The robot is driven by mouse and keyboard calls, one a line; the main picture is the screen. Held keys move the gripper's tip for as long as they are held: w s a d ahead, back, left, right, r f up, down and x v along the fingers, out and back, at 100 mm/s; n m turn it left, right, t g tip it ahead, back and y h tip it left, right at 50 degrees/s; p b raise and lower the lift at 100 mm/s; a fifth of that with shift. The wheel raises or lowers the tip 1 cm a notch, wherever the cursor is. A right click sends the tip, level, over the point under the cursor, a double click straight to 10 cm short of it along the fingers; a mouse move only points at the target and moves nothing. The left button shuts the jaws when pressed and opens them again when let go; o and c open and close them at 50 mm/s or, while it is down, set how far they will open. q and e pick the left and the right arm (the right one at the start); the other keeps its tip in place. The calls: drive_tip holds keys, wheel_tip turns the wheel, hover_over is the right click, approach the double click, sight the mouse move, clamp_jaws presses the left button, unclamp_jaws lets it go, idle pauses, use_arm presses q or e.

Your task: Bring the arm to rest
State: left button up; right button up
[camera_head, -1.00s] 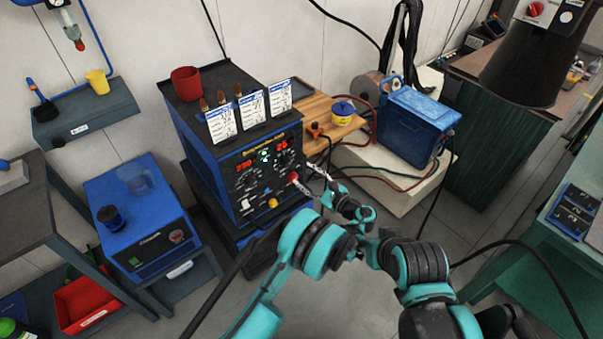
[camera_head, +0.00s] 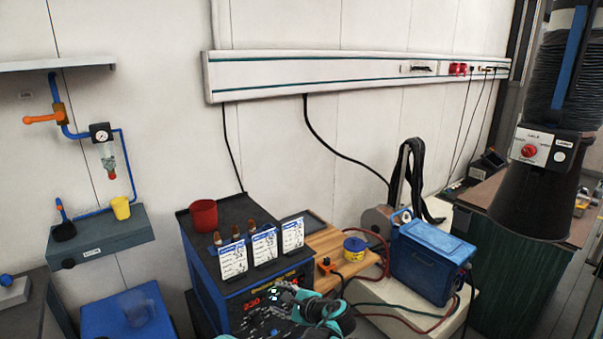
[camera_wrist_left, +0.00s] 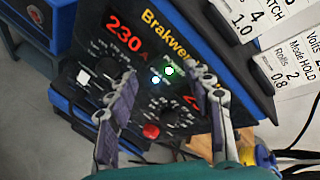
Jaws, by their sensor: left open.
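My left arm (camera_head: 325,313), teal and black, comes up at the bottom of the head view, in front of the blue and black welding power source (camera_head: 209,274). My left gripper (camera_head: 282,292) is open and empty. In the left wrist view its two grey fingers (camera_wrist_left: 163,80) stand apart before the control panel (camera_wrist_left: 85,48), with its red 230 readout, knobs and a red button between and beside them. Whether the fingertips touch the panel I cannot tell. My right gripper is in neither view.
Three white cards (camera_head: 264,246) and a red cup (camera_head: 203,215) stand on the power source. A wooden board (camera_head: 329,241) with a yellow and blue tin (camera_head: 355,246) lies to its right, beside a blue case (camera_head: 432,262). A black fume hood (camera_head: 530,200) hangs at right.

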use_arm(q)
drive_tip(key=s+a+r+n+g+h, duration=0.1)
drive_tip(key=s+a+r+n+h, duration=0.15)
drive_tip(key=s+a+n, duration=0.35)
drive_tip(key=s+a+r+n+g+h, duration=0.1)
drive_tip(key=s+a+r+g+h, duration=0.1)
drive_tip(key=s+a+r, duration=0.45)
drive_tip(key=s+f+n+h, duration=0.2)
drive_tip(key=s+n, duration=0.3)
drive_tip(key=s, duration=0.5)
drive_tip(key=s+d+f+n+h, duration=0.1)
drive_tip(key=s+n, duration=0.4)
drive_tip(key=s, duration=0.5)
drive_tip(key=shift+s+f+t+h, duration=0.25)
drive_tip(key=shift+f+t+h, duration=0.15)
drive_tip(key=shift+f+h, duration=0.3)
